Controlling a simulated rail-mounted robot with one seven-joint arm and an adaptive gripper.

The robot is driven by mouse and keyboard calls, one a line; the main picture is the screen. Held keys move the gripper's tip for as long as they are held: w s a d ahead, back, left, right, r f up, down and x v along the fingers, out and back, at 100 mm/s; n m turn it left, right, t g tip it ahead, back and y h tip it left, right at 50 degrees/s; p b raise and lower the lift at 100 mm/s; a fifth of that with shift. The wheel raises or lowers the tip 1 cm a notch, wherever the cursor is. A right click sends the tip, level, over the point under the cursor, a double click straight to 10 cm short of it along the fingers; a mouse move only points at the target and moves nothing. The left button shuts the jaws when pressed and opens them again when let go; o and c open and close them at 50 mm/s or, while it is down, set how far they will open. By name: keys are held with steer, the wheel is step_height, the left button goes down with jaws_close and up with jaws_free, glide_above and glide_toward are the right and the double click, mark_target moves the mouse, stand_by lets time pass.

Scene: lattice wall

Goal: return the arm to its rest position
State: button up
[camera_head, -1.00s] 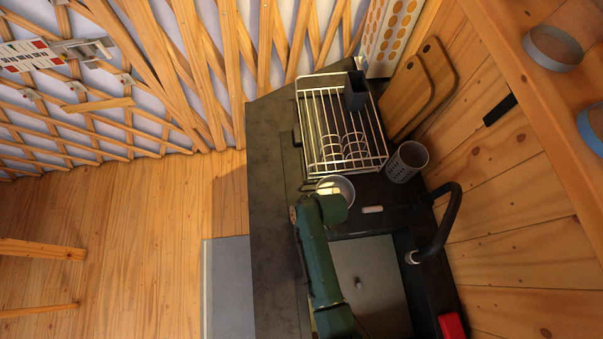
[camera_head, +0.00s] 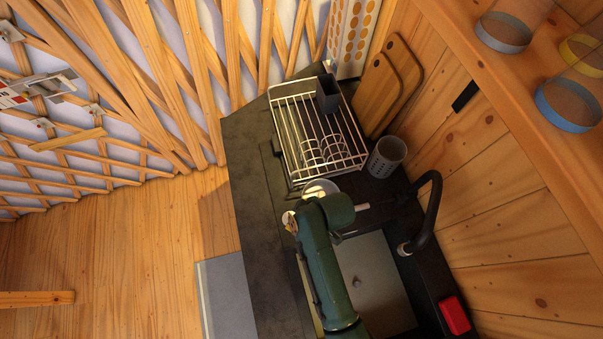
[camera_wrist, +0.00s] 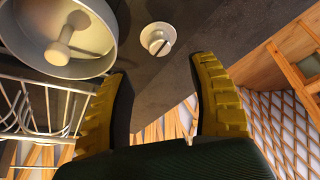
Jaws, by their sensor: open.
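My green arm (camera_head: 325,262) reaches over the sink in the head view. Its end hides my gripper there. In the wrist view my gripper (camera_wrist: 160,68) shows two yellow-backed fingers spread wide, with nothing between them. A metal bowl (camera_wrist: 98,14) with a pale knobbed piece in it lies beyond the left finger. A small round white item (camera_wrist: 157,38) with a dark slot sits on the dark counter beyond the fingertips. In the head view the bowl (camera_head: 318,187) is partly hidden by my arm.
A white wire dish rack (camera_head: 318,130) stands on the counter (camera_head: 245,170), with a grey perforated cup (camera_head: 387,157) to its right. A black tap (camera_head: 430,215) rises beside the sink (camera_head: 375,285). A wooden shelf (camera_head: 500,100) runs along the right. Floor at left is open.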

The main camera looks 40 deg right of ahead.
steer(key=shift+v, duration=1.75)
